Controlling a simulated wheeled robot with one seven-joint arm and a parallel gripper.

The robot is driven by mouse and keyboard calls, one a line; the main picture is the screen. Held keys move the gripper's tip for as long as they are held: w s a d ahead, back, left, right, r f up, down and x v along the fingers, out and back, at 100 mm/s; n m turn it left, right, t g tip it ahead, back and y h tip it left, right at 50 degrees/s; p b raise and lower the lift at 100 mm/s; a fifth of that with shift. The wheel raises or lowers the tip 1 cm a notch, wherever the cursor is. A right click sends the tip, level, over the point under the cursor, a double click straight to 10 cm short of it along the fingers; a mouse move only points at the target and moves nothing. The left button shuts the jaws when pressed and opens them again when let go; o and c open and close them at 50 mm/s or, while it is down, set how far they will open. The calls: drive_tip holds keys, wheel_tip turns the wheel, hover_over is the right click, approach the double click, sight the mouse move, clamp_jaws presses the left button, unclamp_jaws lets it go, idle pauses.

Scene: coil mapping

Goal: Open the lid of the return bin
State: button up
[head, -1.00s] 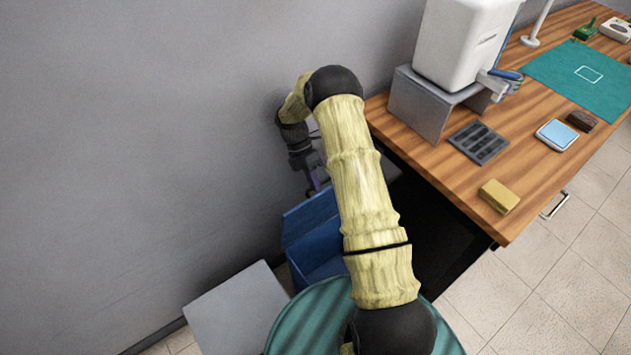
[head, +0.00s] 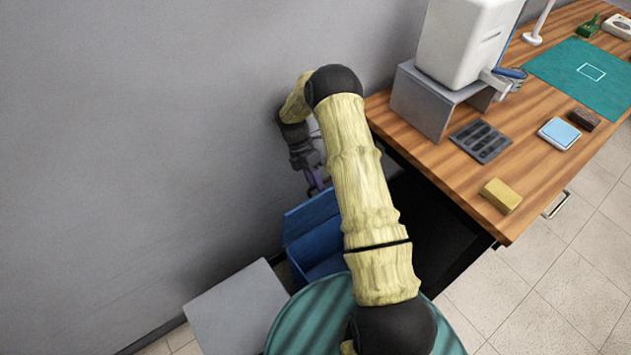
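The blue return bin (head: 318,255) stands on the floor between the wall and the wooden desk, partly hidden behind my arm. A blue panel that looks like its lid (head: 306,217) stands raised and tilted at the bin's wall side, with a darker blue area in front of it. My gripper (head: 318,184) points down at the upper edge of this panel, close to the wall. My arm covers the right part of the bin and lid. The fingers are small and partly hidden, so I cannot tell whether they are open or touch the lid.
The wooden desk (head: 440,175) is right of my arm, with a white machine (head: 465,45) on a grey stand, a black tray (head: 481,141) and a yellow block (head: 501,195). A grey flat-topped box (head: 236,308) is left of the bin. The grey wall (head: 140,150) is close behind my gripper.

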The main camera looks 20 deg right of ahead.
wheel_tip(320, 180, up, 10)
drive_tip(key=shift+b, duration=0.45)
idle(0.6)
